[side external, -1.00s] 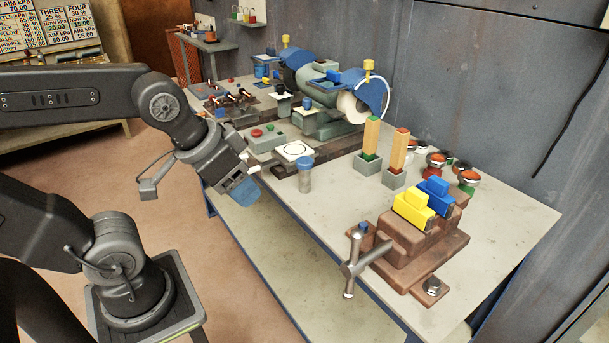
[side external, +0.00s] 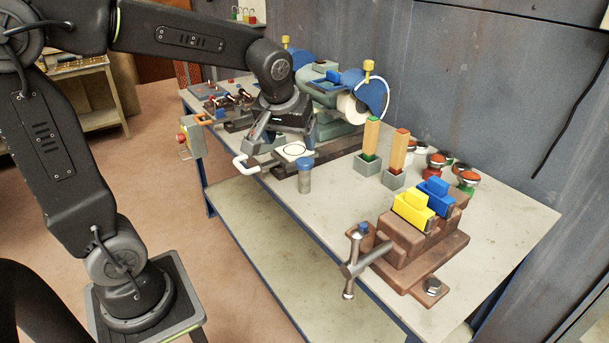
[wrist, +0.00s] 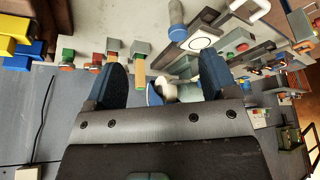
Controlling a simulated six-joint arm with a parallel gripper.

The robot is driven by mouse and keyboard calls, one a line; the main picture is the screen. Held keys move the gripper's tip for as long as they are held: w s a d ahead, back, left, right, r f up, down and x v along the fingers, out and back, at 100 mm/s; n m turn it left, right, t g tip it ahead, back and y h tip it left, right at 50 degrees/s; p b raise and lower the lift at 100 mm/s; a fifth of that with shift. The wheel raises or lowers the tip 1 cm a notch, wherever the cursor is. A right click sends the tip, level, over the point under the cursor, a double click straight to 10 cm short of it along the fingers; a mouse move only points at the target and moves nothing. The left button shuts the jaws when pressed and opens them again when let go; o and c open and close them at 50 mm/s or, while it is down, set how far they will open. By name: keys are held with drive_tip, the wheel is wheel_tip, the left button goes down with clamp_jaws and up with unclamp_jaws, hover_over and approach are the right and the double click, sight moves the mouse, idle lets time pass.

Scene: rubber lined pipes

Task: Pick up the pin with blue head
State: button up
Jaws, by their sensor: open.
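A grey cylinder with a blue top (side external: 305,172), the clearest blue-headed piece I see, stands upright near the table's front edge.
Two wooden blocks in grey sockets (side external: 367,165) stand right of the cylinder. A brown vise (side external: 415,250) holds yellow and blue blocks at the right. A grinder (side external: 362,95) stands at the back. A white loop handle (side external: 243,164) juts from the front edge. Bare table lies between cylinder and vise.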

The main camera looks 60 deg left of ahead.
sight(305, 162)
drive_tip(key=w+a+f+n, duration=0.1)
drive_tip(key=w+a+f, duration=0.2)
drive_tip(key=f, duration=0.1)
drive_tip(key=w+a+f+n+g, duration=0.1)
drive_tip(key=w+a+f+n, duration=0.1)
drive_tip(key=w+a+f, duration=0.1)
drive_tip(key=w+a+f+n+y, duration=0.1)
drive_tip(key=w+a+f, duration=0.3)
drive_tip(key=f, duration=0.2)
drive_tip(key=shift+g, duration=0.3)
drive_tip(key=shift+w+x, duration=0.1)
drive_tip(key=shift+x, duration=1.4)
drive_tip(key=shift+w+x, duration=0.15)
drive_tip(key=shift+x, duration=1.35)
drive_tip(key=c, duration=1.2)
drive_tip(key=shift+r, duration=0.15)
drive_tip(key=shift+c, duration=0.6)
